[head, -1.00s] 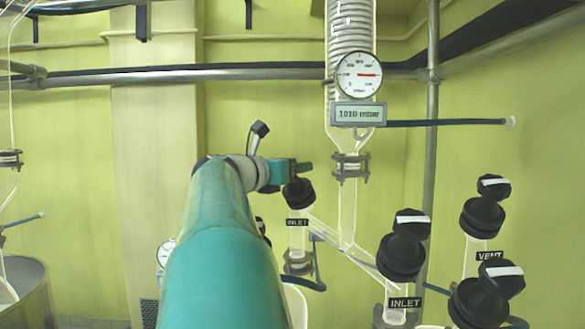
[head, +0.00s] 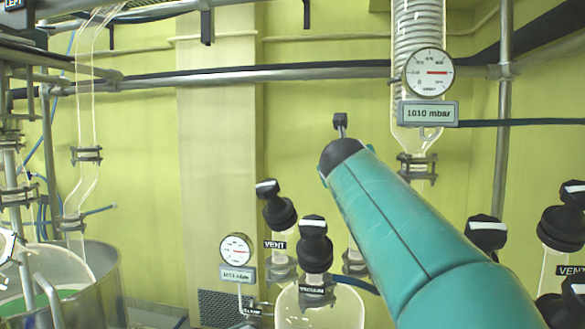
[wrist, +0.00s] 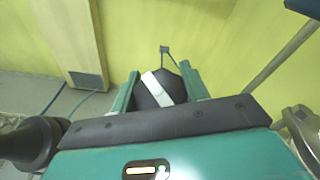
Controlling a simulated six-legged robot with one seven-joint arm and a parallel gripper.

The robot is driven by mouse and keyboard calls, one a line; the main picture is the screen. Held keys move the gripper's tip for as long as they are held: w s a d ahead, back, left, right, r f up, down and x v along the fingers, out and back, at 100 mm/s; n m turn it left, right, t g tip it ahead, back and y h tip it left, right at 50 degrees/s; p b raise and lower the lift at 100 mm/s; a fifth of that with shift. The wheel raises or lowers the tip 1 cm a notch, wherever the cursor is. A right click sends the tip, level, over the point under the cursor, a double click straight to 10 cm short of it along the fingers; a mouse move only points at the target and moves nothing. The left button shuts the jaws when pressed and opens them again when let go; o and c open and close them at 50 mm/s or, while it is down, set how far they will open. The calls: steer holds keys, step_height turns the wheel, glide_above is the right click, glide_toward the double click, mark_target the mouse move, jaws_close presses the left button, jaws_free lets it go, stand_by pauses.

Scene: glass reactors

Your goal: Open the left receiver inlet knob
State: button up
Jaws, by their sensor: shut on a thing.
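In the wrist view, a black knob (wrist: 170,93) with a white bar across its top sits between the two teal fingers of my gripper (wrist: 160,82). The fingers are shut on it, one on each side. The white bar runs diagonally. In the head view, my arm crosses from the lower right and hides the gripper, the held knob and its INLET label.
A VENT knob (head: 277,207) and a vacuum knob (head: 315,243) stand left of my arm above a glass vessel (head: 318,306). Another black knob (head: 487,234) shows just right of my arm. A pressure gauge (head: 428,73) and a display (head: 428,113) hang above.

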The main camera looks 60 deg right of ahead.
steer(key=shift+w+a+f+n+t+y, duration=0.1)
steer(key=shift+w+n+t+y, duration=0.05)
steer(key=shift+n+t+y, duration=0.8)
steer(key=shift+w+n+t+y, duration=0.1)
steer(key=shift+n+t+y, duration=0.45)
steer(key=shift+n, duration=0.7)
steer(key=shift+n+t, duration=0.3)
steer(key=o, duration=1)
steer(key=shift+s+a, duration=0.1)
steer(key=v, duration=0.7)
steer(key=shift+a, duration=0.15)
